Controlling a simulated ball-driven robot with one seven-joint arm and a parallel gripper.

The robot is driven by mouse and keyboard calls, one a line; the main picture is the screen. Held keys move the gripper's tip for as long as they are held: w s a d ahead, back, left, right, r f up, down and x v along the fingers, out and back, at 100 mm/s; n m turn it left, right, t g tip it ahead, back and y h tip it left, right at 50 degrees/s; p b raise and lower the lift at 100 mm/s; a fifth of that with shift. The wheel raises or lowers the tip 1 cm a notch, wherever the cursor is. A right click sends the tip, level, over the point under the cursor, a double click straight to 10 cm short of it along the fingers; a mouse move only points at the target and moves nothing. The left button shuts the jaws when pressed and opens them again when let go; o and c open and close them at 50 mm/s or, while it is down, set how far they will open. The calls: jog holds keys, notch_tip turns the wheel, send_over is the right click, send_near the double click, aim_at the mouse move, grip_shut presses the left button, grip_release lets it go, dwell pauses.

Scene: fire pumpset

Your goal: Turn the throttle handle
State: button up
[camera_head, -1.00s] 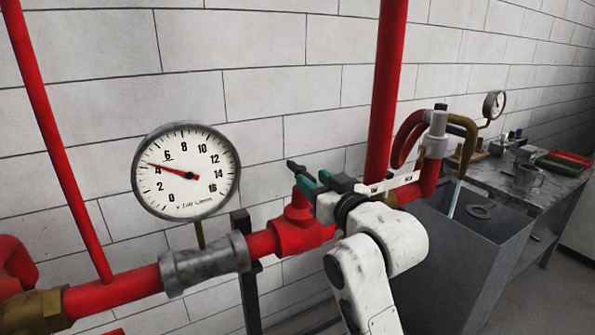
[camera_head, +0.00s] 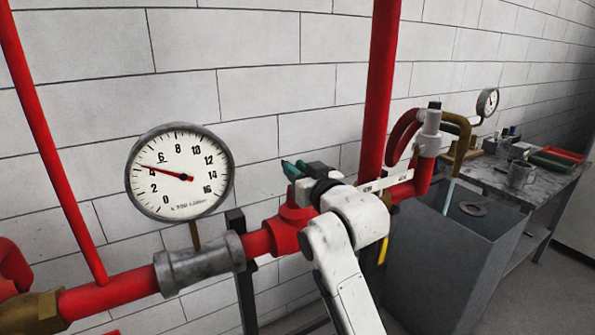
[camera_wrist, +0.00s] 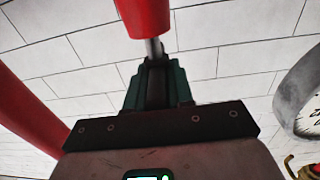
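The red valve body (camera_head: 291,216) sits on the red pipe, right of the large gauge, in the head view. My gripper (camera_head: 293,169), with green fingers, is at its top and hides the throttle handle there. In the wrist view my gripper (camera_wrist: 154,72) is closed around a dark piece, the throttle handle (camera_wrist: 155,82). A metal stem (camera_wrist: 153,48) runs from it to a red cylinder (camera_wrist: 144,15). The handle's full shape and angle are hidden.
The large gauge (camera_head: 180,172) stands on the pipe to the left. A vertical red pipe (camera_head: 381,90) rises close behind my gripper. A grey tank (camera_head: 450,255) and a workbench (camera_head: 555,185) with trays and a mug are at the right.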

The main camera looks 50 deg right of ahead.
grip_shut()
jog(key=shift+d+y, duration=0.1)
jog(key=shift+y, duration=0.2)
jog(key=shift+d+n+t+y+p, duration=0.1)
jog(key=shift+n+t+y+p, duration=0.25)
jog(key=shift+n+y, duration=0.5)
jog(key=shift+d+f+n+y+b, duration=0.15)
jog(key=shift+n+y+b, duration=0.8)
jog(key=shift+y, duration=0.9)
jog(key=shift+n+y+b, duration=0.35)
jog(key=shift+n+y, duration=0.35)
jog(key=shift+y, duration=0.2)
